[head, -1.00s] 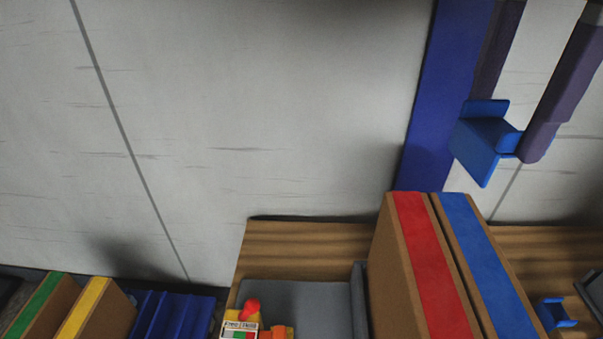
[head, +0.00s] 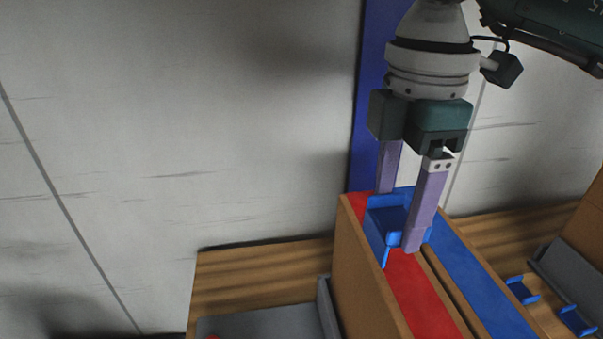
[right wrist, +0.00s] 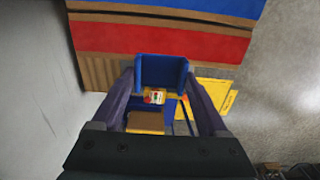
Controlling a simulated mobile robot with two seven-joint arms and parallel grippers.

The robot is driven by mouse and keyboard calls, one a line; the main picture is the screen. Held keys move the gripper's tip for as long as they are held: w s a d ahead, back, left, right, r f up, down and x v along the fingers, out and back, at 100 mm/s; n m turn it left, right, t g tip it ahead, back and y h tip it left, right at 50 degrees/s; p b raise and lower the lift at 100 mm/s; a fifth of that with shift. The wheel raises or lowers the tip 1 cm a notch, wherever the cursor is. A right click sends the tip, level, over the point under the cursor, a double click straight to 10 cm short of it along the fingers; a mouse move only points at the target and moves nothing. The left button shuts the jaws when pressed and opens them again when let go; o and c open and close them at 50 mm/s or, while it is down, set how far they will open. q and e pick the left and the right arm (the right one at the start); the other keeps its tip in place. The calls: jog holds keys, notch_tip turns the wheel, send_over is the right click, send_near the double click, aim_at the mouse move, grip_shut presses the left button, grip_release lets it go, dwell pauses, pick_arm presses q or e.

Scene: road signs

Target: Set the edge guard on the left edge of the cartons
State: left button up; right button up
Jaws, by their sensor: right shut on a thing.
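In the head view, a carton with a red band (head: 412,290) stands beside a carton with a blue band (head: 470,268). My right gripper (head: 400,220) is shut on the blue edge guard (head: 377,232). The guard overlaps the far end of the red-banded top, close to its left edge; whether it touches the carton I cannot tell. In the right wrist view, the guard (right wrist: 162,70) is between the fingers, in front of the red band (right wrist: 155,42). My left gripper is not in view.
More blue guards (head: 521,290) lie to the right of the cartons on the wooden surface (head: 480,232). A grey tray (head: 262,328) is at the lower left. A dark blue strip (head: 365,80) runs behind the cartons. The pale floor (head: 180,130) is clear.

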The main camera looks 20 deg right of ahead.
aim_at(394, 224)
jog(key=shift+f, duration=1.9)
jog(key=shift+f, duration=0.1)
jog(key=shift+f+b, duration=0.5)
jog(key=shift+f, duration=0.05)
jog(key=o, duration=1.2)
jog(key=shift+o, duration=0.2)
notch_tip(394, 224, up, 13)
jog(key=p, duration=0.1)
jog(key=shift+r, duration=0.2)
